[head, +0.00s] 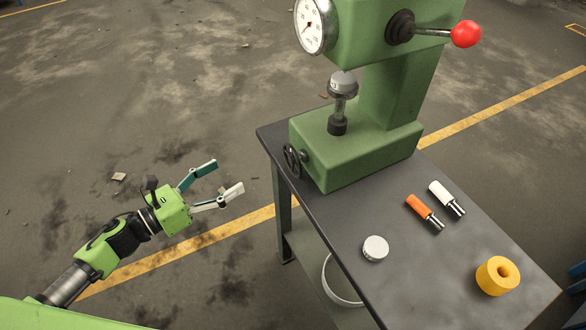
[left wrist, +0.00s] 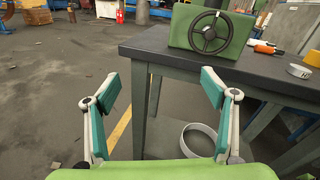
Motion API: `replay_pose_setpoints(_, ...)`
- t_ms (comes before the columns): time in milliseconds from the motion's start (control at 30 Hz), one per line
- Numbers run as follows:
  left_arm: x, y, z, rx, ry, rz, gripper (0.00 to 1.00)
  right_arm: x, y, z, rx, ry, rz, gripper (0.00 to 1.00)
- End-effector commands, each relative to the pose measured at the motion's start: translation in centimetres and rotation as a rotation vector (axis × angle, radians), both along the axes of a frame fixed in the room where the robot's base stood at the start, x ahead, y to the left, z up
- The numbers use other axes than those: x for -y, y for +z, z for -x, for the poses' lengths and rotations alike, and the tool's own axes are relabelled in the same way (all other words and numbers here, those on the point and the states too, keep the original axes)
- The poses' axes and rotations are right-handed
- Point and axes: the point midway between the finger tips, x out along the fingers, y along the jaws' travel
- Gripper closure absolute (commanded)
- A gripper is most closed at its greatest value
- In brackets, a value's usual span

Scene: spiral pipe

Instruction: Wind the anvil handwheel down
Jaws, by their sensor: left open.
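The anvil handwheel (head: 292,161) is a small black spoked wheel on the left side of the green machine base (head: 350,165). It also shows in the left wrist view (left wrist: 209,34), facing the camera, above and ahead of the fingers. The anvil (head: 337,126) is a dark post under the grey indenter head (head: 343,84). My left gripper (head: 230,178) is open and empty, to the left of the table and apart from the handwheel. Its two fingers (left wrist: 152,90) stand spread in the left wrist view. My right gripper does not show.
The dark table (head: 400,285) also holds an orange-handled tool (head: 419,207), a white-handled tool (head: 441,192), a white disc (head: 375,248) and a yellow ring (head: 497,276). A white ring (head: 338,285) lies below the tabletop. A red-knobbed lever (head: 466,34) sticks out at upper right.

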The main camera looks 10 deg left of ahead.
Motion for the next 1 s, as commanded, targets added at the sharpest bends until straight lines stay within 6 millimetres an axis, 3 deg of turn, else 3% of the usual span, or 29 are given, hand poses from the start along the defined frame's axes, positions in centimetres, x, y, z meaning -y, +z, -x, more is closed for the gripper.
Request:
replay_pose_setpoints(133, 3.8, 3.7, 2.7, 0.264, -0.183, -0.197, 0.23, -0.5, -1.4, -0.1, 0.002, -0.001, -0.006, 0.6)
replay_pose_setpoints(333, 5.7, 5.3, 3.9, 0.383, -0.257, -0.275, 0.23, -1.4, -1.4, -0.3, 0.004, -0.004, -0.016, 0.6)
replay_pose_setpoints(467, 6.8, 5.5, 3.0, 0.386, -0.255, -0.275, 0.23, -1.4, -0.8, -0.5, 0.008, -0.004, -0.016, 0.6)
replay_pose_setpoints(1000, 15.3, 5.5, -2.7, 0.382, -0.253, -0.272, 0.23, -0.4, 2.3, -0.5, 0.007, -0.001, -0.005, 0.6)
